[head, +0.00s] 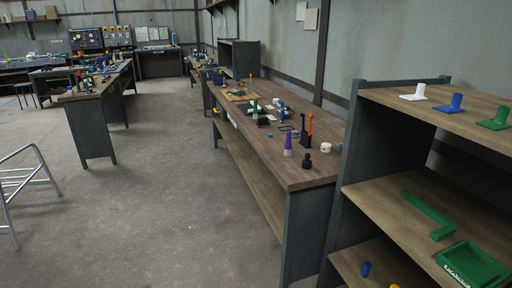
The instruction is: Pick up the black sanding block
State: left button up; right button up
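No object is clearly recognisable as the black sanding block. Several small dark things lie on the long wooden workbench (262,148) in the middle right. One is a low black blocky thing (263,123) towards the bench's left edge. Another is a small black rounded thing (307,161) near the bench's front end. An upright black holder (304,138) stands behind it. They are too small to identify surely. Neither of my grippers is in view.
A shelf unit (343,180) stands at the right, with a green tray (474,266) and a green angled bar (430,214). A metal chair frame (30,180) stands at the left. Another bench (95,115) is further back. The concrete floor (170,200) between is clear.

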aim_at(263, 122)
jog(key=i+j+z, duration=0.2)
jog(key=i, duration=0.15)
jog(key=i+z, duration=0.2)
jog(key=i, duration=0.15)
jog(key=i+j+z, duration=0.2)
jog(key=z, duration=0.25)
jog(key=i+j+z, duration=0.1)
jog(key=j+z, duration=0.4)
jog(key=l, duration=0.1)
